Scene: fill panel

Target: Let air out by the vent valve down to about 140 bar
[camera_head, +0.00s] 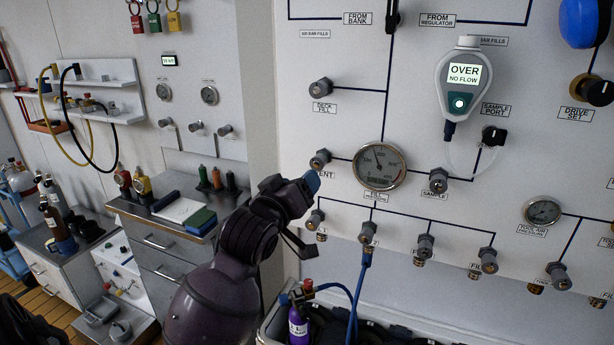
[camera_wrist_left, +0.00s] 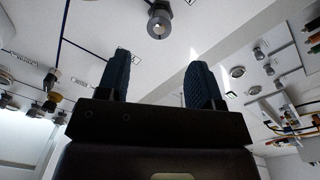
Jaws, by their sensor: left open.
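The vent valve (camera_head: 320,159) is a small grey knob on the white panel, left of the round fill pressure gauge (camera_head: 379,166). Its label is partly covered by my left gripper (camera_head: 313,183), which is just below and left of the knob. The gauge's needle is too small to read exactly. In the left wrist view the two dark blue fingers of my left gripper (camera_wrist_left: 158,80) stand apart with nothing between them. A grey knob (camera_wrist_left: 158,22) shows beyond the fingertips; I cannot tell which valve it is. My right gripper is not in view.
A row of fill valves (camera_head: 425,246) runs below the gauge, with a blue hose (camera_head: 357,300) hanging down. A purple cylinder (camera_head: 298,325) stands beneath. The deck fill valve (camera_head: 320,88) is above. A handheld meter (camera_head: 463,80) reads OVER, NO FLOW.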

